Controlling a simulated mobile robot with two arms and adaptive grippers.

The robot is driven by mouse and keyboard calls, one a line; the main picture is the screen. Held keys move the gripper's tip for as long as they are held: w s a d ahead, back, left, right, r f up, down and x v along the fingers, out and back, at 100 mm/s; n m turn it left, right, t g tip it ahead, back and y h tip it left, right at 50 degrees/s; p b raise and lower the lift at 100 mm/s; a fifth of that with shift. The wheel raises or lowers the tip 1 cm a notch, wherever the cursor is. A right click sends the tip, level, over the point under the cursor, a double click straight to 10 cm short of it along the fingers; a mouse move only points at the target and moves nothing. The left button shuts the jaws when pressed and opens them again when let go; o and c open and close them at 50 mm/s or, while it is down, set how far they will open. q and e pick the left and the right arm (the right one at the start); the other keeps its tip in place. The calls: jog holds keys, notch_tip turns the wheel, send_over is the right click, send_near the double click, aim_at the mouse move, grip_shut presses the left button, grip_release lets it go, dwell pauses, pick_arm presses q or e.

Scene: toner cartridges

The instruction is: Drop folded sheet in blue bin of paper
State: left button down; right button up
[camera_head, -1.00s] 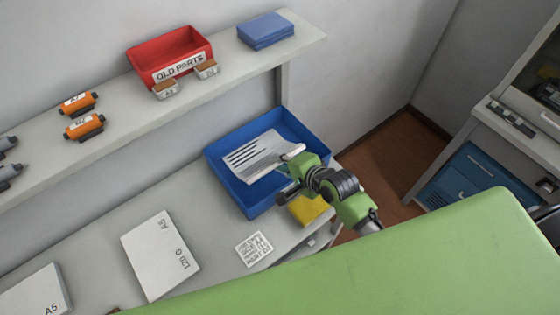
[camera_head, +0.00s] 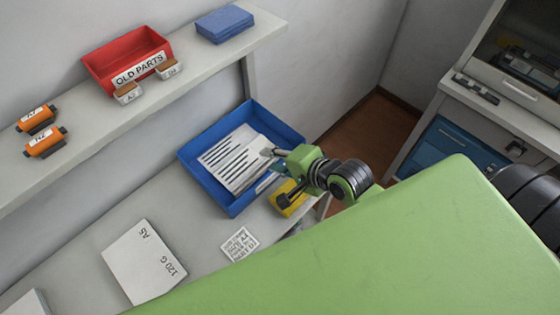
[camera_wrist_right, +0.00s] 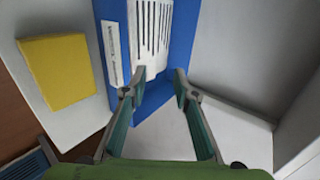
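The blue bin of paper (camera_head: 197,177) stands on the table below the shelf. White sheets with dark stripes (camera_head: 235,160) lie in it; I cannot tell the folded sheet apart from the other paper. My right gripper (camera_head: 273,157) is at the bin's right side, by the paper's edge. In the right wrist view, its two fingers (camera_wrist_right: 160,76) are spread with nothing gripped between them. The striped paper (camera_wrist_right: 152,25) and the blue bin (camera_wrist_right: 184,38) with its white label lie beyond the fingertips. My left gripper is not in view.
A yellow pad (camera_head: 291,197) lies beside the bin, also in the right wrist view (camera_wrist_right: 57,70). A printed note (camera_head: 239,244) and white A5 paper pack (camera_head: 143,262) lie on the table. Above, the shelf (camera_head: 190,95) carries a red bin (camera_head: 108,58), orange cartridges (camera_head: 45,143) and a blue stack (camera_head: 226,25).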

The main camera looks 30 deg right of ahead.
jog(key=shift+v, duration=1.55)
jog(key=s+d+f+n+g+h, duration=0.1)
jog(key=s+f+n+g+h, duration=0.15)
jog(key=s+n, duration=0.55)
jog(key=s+d+f+n+g+h, duration=0.1)
jog(key=s+f+n+g, duration=0.3)
jog(key=s+n, duration=0.35)
notch_tip(320, 180, down, 28)
jog(key=b, duration=0.3)
jog(key=s+d+f+g+b, duration=0.2)
jog(key=s+d+f+b, duration=0.1)
jog(key=s+f, duration=1.5)
notch_tip(320, 180, down, 2)
jog(key=shift+s+f+n, duration=0.15)
jog(key=shift+s+n, duration=0.1)
jog(key=shift+n, duration=0.2)
